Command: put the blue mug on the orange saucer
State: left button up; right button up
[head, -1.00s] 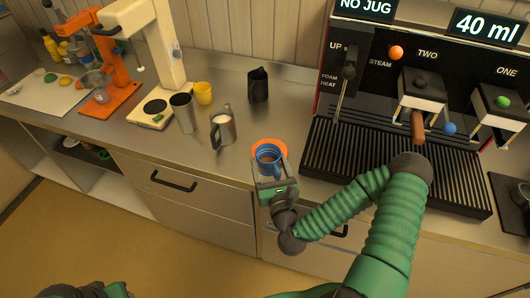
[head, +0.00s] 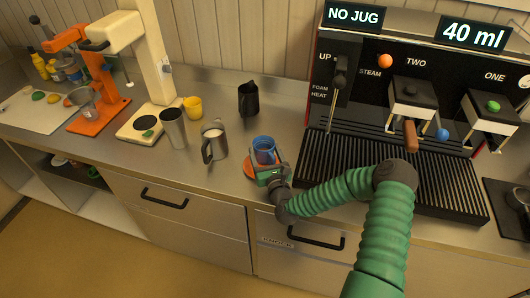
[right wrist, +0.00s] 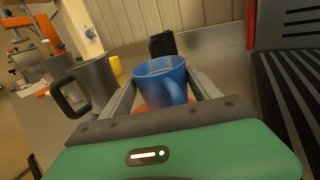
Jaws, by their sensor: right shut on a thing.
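The blue mug (head: 264,146) is upright at the counter's front part, over the orange saucer (head: 250,166). The saucer's rim shows to the left of and below the mug; much of it is hidden by the mug and my gripper. My right gripper (head: 268,163) is shut on the mug. In the right wrist view the blue mug (right wrist: 158,85) sits between the two fingers, its handle toward the camera, with a bit of orange saucer (right wrist: 152,105) below. I cannot tell whether the mug's base touches the saucer. My left gripper is not in view.
A steel milk jug (head: 213,143) stands just left of the saucer. A tall metal cup (head: 174,130), yellow cup (head: 194,107) and black jug (head: 248,100) stand farther back. The coffee machine's drip grille (head: 390,175) lies to the right. Counter is clear between saucer and black jug.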

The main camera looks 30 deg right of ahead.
jog(key=o, duration=1.6)
jog(key=b+v, duration=0.1)
jog(key=v, duration=1.1)
jog(key=shift+b, duration=0.35)
